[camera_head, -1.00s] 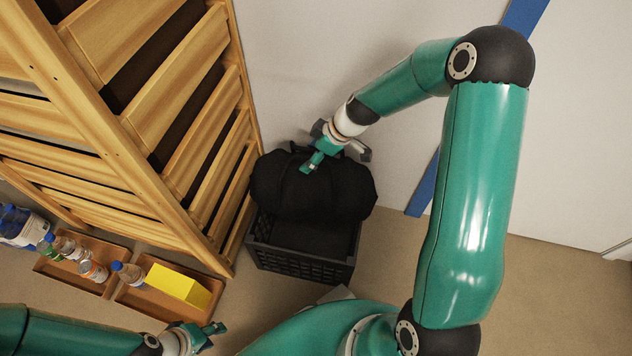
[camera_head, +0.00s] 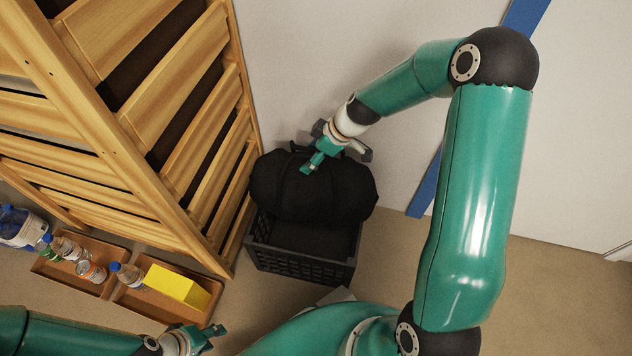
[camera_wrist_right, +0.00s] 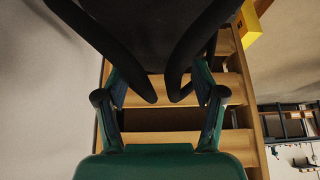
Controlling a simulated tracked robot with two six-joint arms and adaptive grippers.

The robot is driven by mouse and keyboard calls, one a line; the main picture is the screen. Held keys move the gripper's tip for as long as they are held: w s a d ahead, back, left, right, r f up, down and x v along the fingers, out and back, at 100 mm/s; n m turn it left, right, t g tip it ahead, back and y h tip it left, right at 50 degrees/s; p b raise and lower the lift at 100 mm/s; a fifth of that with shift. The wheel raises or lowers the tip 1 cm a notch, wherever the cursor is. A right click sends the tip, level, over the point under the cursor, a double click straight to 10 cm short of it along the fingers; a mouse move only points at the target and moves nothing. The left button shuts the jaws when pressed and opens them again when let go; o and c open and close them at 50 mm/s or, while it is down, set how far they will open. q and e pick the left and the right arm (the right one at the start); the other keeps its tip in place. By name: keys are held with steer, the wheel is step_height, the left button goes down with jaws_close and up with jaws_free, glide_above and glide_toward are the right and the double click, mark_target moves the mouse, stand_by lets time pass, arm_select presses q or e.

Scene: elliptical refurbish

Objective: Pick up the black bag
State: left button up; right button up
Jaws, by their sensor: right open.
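The black bag (camera_head: 315,195) is a rounded duffel lying in the top of a black crate (camera_head: 300,265) on the floor. My right gripper (camera_head: 318,160) is open at the upper side of the bag, by its handles. In the right wrist view, the bag (camera_wrist_right: 150,35) fills the top, and its two handle straps hang down in front of the open fingers of my right gripper (camera_wrist_right: 160,100). I cannot tell whether the fingers touch the straps. My left gripper (camera_head: 205,340) is low at the bottom left, away from the bag; its jaw opening is unclear.
A wooden slatted rack (camera_head: 150,110) stands close left of the crate. Brown trays (camera_head: 125,298) with bottles and a yellow box (camera_head: 178,285) sit lower left. A white wall (camera_head: 330,60) with a blue stripe is behind the bag. Floor right of the crate is clear.

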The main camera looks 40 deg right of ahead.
stand_by(0.4)
jaws_close()
